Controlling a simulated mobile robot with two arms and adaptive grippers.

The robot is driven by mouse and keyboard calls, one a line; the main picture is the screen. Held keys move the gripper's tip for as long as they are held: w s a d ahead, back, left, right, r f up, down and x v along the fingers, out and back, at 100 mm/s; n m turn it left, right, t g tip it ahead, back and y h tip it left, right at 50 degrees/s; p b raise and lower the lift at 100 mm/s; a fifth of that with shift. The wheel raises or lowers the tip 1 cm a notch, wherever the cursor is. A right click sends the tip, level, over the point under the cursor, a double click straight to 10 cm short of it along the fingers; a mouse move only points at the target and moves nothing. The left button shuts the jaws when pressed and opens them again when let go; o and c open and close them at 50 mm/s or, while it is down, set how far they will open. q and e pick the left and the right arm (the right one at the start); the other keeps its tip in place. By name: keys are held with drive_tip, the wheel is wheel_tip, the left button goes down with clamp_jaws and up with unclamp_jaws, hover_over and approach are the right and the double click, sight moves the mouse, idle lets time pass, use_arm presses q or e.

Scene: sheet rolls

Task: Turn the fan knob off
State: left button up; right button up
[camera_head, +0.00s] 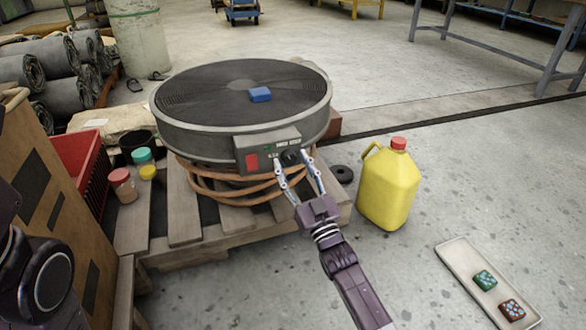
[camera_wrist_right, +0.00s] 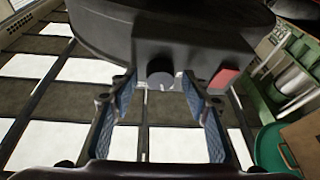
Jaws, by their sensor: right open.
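The large round grey fan (camera_head: 235,100) lies flat on a wooden pallet (camera_head: 185,220), with its grille facing up. Its control box (camera_head: 266,150) is on the front side, with a red switch (camera_head: 251,162) and a dark round knob (camera_head: 290,157). My right gripper (camera_head: 295,160) is open in front of the box, its fingertips either side of the knob. In the right wrist view the knob (camera_wrist_right: 160,74) shows between the open fingers, with the red switch (camera_wrist_right: 223,78) to the right. Contact with the knob cannot be told. Only part of my left arm shows at the lower left; its gripper is out of view.
A blue block (camera_head: 260,94) lies on the grille. Coiled brown hose (camera_head: 225,190) sits under the fan. A yellow jug (camera_head: 389,188) stands right of the pallet. Jars (camera_head: 123,184) and a red crate (camera_head: 82,165) are at left. A tray (camera_head: 462,262) lies at lower right.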

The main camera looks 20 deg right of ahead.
drive_tip(key=c, duration=1.2)
drive_tip(key=shift+o, duration=0.2)
